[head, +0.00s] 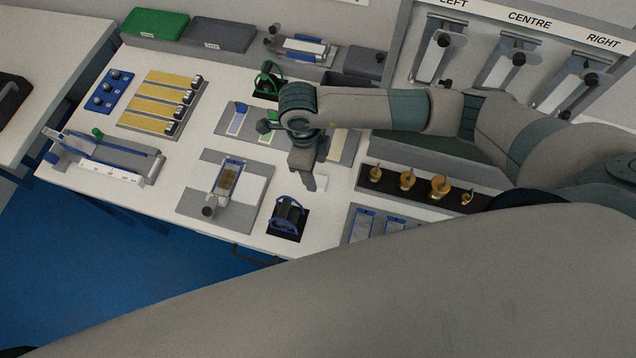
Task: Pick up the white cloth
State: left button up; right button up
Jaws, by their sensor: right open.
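A small pale patch that looks like the white cloth (321,182) lies on the white bench top, just right of my right gripper's fingertips. It is partly hidden by the gripper, and its outline is hard to make out against the bench. My right gripper (309,184) points down over the middle of the bench and is open, with nothing seen between its fingers. I cannot tell how high it is above the bench. My left gripper is out of view.
A grey plate with a blue-framed device (227,180) is left of the gripper. A dark blue-handled item (288,217) stands in front. A black rack with several brass pieces (407,181) is to the right. Grey sample plates (343,146) lie behind the gripper.

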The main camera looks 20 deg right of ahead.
aim_at(318, 180)
jog(key=shift+f, duration=0.2)
jog(key=shift+d+f+b, duration=0.15)
jog(key=shift+f+b, duration=0.5)
jog(key=shift+f, duration=0.65)
jog(key=shift+d+f+b, duration=0.1)
jog(key=shift+f+b, duration=0.55)
jog(key=shift+f, duration=0.65)
jog(key=c, duration=1.1)
